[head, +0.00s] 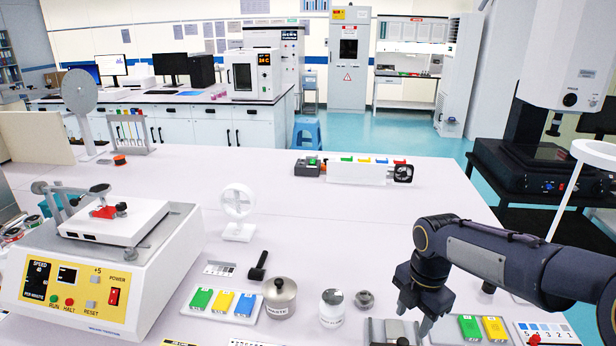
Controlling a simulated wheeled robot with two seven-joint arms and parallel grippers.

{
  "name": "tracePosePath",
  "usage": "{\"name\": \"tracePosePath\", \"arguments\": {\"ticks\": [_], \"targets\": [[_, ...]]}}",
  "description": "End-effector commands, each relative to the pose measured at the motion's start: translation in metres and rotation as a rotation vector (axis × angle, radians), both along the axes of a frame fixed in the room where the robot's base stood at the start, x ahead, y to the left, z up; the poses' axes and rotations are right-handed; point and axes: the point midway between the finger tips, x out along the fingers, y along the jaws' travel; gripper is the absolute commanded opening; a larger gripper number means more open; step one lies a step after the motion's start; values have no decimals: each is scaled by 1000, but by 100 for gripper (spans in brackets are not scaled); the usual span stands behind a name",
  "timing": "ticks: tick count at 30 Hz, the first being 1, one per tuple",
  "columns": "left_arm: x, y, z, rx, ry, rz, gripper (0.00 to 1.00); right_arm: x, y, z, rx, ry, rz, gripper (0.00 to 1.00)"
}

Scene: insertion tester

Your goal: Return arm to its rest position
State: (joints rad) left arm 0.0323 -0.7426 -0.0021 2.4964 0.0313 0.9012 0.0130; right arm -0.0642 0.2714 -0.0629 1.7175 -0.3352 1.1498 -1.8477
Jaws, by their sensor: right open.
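My right arm (495,255) is dark grey and reaches in from the right edge over the front right of the white table. Its gripper (414,318) points down and is open, with nothing seen between its fingers. It is just above or beside a grey metal block (385,333) at the front edge; I cannot tell whether they touch. A tray with a green block (469,328) and a yellow block (494,328) lies right of the gripper. My left arm and gripper are not in view.
A small dark-capped jar (364,300), a white labelled jar (332,308) and a metal lidded pot (280,298) stand left of the gripper. A shaker-like machine (105,265) fills the left. A white rail with coloured blocks (357,170) is at the back.

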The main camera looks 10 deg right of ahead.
Motion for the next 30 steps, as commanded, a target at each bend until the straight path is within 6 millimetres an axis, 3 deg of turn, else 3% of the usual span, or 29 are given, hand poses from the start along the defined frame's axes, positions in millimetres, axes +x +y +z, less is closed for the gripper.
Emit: {"name": "tracePosePath", "arguments": {"ticks": [7,12,16,21,30], "targets": [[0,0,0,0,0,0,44,-89,8,40,230,-85,-792,47],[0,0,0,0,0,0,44,-152,27,44,453,-53,-1400,47],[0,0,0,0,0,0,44,-185,41,37,602,11,-1752,47],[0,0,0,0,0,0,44,-204,52,28,710,85,-1998,47],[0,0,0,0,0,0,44,-207,54,26,728,104,-2048,47]]}}
